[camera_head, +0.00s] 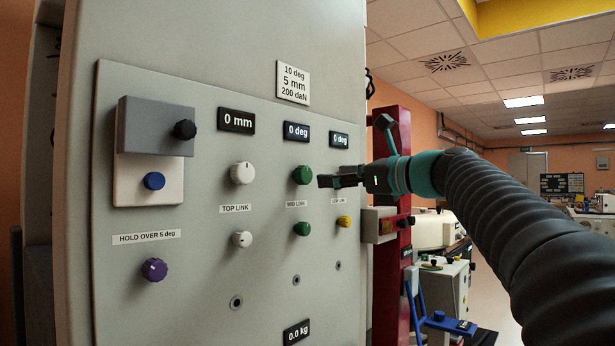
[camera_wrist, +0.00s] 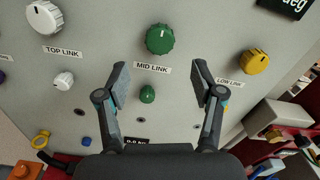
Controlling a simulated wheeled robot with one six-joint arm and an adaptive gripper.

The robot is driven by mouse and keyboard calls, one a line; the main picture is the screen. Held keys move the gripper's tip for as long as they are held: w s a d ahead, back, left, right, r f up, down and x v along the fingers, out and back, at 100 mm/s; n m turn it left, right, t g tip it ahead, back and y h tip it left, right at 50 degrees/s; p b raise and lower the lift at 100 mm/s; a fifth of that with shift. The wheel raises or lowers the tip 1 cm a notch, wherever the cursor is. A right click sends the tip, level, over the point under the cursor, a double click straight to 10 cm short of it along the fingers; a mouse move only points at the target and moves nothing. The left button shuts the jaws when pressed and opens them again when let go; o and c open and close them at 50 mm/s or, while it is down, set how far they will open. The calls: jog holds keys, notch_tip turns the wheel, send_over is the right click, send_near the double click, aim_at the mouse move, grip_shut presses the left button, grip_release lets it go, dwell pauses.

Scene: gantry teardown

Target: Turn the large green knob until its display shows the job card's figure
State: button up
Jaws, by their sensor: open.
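The large green knob (camera_head: 303,175) sits on the panel above the MID LINK label, its white mark near the top. In the wrist view it (camera_wrist: 160,39) is beyond my fingertips. Its display (camera_head: 296,131) reads 0 deg. The job card (camera_head: 293,82) reads 10 deg, 5 mm, 200 daN. My gripper (camera_head: 322,181) is open and empty, just right of the green knob in the head view. In the wrist view the fingers (camera_wrist: 160,78) stand apart, with the small green knob (camera_wrist: 147,94) showing between them. Neither finger appears to touch a knob.
White knobs (camera_head: 242,173) are at the left and a large yellow knob (camera_wrist: 254,61) at the right; my gripper hides that one in the head view. A grey cover (camera_head: 155,126) juts out above a blue button (camera_head: 154,181). A red post (camera_head: 392,240) stands right of the panel.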

aim_at(308, 177)
jog(key=p+x, duration=0.1)
jog(key=x, duration=0.7)
jog(key=shift+w+a, duration=0.15)
jog(key=shift+c, duration=0.2)
jog(key=c, duration=1.1)
